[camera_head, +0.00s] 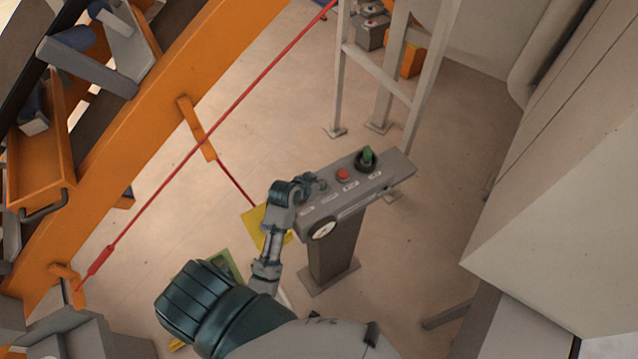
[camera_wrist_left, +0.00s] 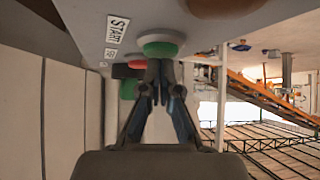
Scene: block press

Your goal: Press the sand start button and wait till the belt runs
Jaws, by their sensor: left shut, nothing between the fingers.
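The control panel (camera_head: 385,178) is a grey tilted box on a pedestal. Its start button is a green disc (camera_wrist_left: 160,44) in a pale ring, beside a START label (camera_wrist_left: 117,28) in the left wrist view. My left gripper (camera_head: 312,182) is at the panel's left end, fingers shut and empty. In the left wrist view its fingertips (camera_wrist_left: 160,66) are right at the green button; I cannot tell whether they touch it. A red button (camera_head: 343,174) and a green knob (camera_head: 367,155) sit further right on the panel. My right gripper is not in view.
An orange conveyor frame (camera_head: 150,115) with a red pull cord (camera_head: 215,118) runs along the left. A pale metal stand (camera_head: 385,75) is behind the panel. A large grey cabinet (camera_head: 560,200) stands at the right. The floor between them is mostly open.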

